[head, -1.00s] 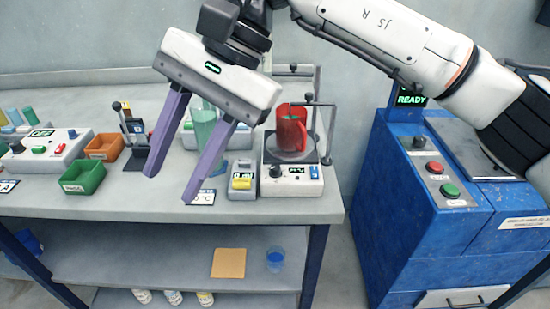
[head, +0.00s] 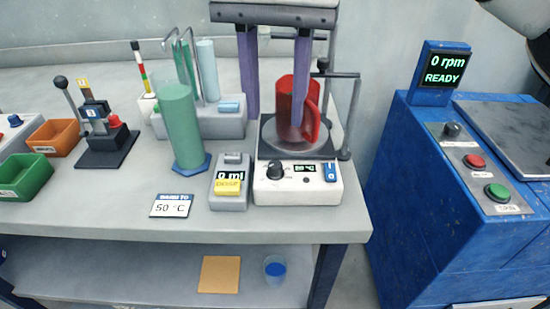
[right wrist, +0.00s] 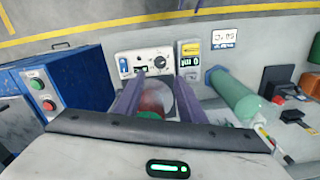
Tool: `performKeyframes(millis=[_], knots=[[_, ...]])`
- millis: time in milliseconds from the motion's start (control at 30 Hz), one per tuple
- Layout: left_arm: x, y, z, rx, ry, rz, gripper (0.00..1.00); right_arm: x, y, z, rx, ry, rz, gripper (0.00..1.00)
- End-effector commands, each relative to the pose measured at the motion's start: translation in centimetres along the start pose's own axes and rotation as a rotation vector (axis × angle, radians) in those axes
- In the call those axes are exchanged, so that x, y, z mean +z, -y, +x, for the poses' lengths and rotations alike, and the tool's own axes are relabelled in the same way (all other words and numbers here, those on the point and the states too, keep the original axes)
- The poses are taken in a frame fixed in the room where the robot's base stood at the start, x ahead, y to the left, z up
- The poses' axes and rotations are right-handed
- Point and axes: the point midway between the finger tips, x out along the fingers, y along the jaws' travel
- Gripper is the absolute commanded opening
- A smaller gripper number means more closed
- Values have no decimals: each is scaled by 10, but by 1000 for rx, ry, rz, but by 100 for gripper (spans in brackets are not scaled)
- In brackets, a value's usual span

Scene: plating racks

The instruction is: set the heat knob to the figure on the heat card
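The heat card (head: 171,206) lies on the bench front and reads 50 °C; it also shows in the right wrist view (right wrist: 223,37). The black heat knob (head: 275,170) is on the front of the white hotplate unit (head: 318,190), left of a small display too small to read surely. In the right wrist view the knob (right wrist: 160,62) lies beyond my fingertips, between their lines. My right gripper (head: 275,118) is open, its purple fingers pointing down over the hotplate, apart from the knob. One finger passes in front of the red jug (head: 285,95). My left gripper is out of view.
A grey box with a yellow button (head: 229,187) stands just left of the hotplate. A green cylinder (head: 182,125) stands behind the card. A clamp stand (head: 345,115) rises at the hotplate's right. A blue machine (head: 425,190) stands across a gap at right.

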Motion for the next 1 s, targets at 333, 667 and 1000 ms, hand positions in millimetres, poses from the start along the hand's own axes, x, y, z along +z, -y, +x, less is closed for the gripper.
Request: performKeyframes(millis=[333,667,1000], knots=[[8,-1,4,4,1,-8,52,0,0,62,1,3,0,37],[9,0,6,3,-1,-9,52,0,0,95,-1,1,1,37],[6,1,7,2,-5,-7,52,0,0,96,-1,1,1,27]])
